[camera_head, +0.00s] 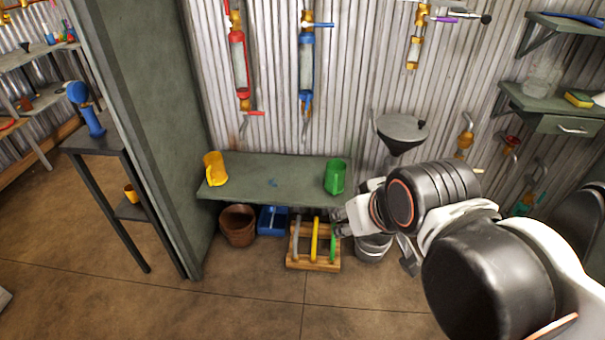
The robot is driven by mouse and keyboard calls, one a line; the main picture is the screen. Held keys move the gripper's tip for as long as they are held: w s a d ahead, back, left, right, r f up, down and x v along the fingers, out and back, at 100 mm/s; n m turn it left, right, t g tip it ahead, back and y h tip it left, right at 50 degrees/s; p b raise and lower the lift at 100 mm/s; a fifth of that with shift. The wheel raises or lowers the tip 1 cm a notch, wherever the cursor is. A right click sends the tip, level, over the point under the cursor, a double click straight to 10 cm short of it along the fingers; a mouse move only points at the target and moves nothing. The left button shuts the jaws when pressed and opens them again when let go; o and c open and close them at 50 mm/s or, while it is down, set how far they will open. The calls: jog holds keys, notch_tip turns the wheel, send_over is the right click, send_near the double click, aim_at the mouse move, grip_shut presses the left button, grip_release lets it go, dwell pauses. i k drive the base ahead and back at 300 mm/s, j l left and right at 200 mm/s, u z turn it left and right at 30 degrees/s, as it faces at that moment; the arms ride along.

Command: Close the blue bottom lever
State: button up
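The blue riser (306,62) is a clear tube with blue ends on the corrugated wall, at top centre. Its upper blue lever (320,25) points right. Its bottom lever (305,126), under the blue lower end, seems to hang straight down; it is small and its colour is hard to tell. My gripper (340,222) is low, in front of the bench's right end and beside the wooden rack, well below and right of the bottom lever. Its fingers are small and partly hidden, so I cannot tell whether they are open.
A red riser (239,62) with a red bottom lever (252,113) is just left. A green bench (265,175) below carries a yellow mug (214,168) and a green mug (336,177). A wooden rack (313,263) stands on the floor. A funnel (402,130) is right.

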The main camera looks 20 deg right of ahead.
aim_at(308, 102)
jog(key=i+z, duration=0.2)
jog(key=i, duration=1.45)
jog(key=i+j, duration=0.2)
jog(key=j, duration=0.2)
jog(key=i+j, duration=0.2)
jog(key=j, duration=0.2)
